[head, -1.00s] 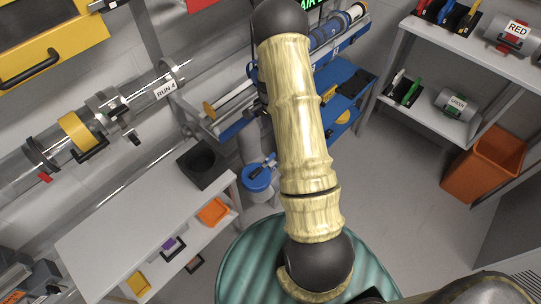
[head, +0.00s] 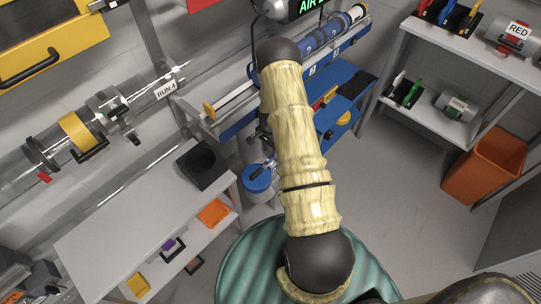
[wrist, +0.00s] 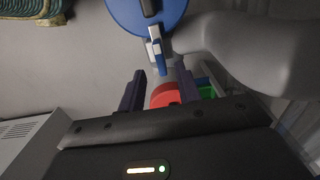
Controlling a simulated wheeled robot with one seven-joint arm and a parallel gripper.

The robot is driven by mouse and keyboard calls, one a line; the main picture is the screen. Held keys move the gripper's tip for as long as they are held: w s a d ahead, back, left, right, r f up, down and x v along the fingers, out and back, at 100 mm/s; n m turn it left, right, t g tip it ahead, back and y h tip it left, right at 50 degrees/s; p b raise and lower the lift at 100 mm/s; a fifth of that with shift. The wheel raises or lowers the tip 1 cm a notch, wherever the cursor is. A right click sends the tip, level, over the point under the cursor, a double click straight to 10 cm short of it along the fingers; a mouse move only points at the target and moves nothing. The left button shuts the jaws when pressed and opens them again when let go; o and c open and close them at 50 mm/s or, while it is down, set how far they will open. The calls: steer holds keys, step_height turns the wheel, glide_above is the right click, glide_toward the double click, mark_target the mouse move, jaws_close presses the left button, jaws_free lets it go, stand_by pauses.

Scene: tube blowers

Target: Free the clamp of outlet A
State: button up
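A round blue cap (head: 257,180) sits on a grey upright pipe below the blue bench. In the wrist view the blue cap (wrist: 140,12) is at the top edge. A blue-and-white lever (wrist: 157,48), which looks like the clamp, hangs from its edge. No letter A is readable on it. My gripper (wrist: 159,80) is open, with two dark fingers apart. The lever's tip lies just beyond the gap between the fingertips; contact cannot be told. In the head view my arm mostly hides the gripper.
A red part (wrist: 163,95) and a green part (wrist: 206,88) show behind the fingers. A grey rounded body (wrist: 250,50) is close on the right. The white table (head: 130,215) bears a black box (head: 202,163). The blue bench (head: 350,85) stands behind my arm. An orange bin (head: 485,165) is at right.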

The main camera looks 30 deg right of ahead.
mark_target(270, 157)
step_height(270, 157, down, 4)
steer(key=shift+f, duration=0.2)
jaws_close()
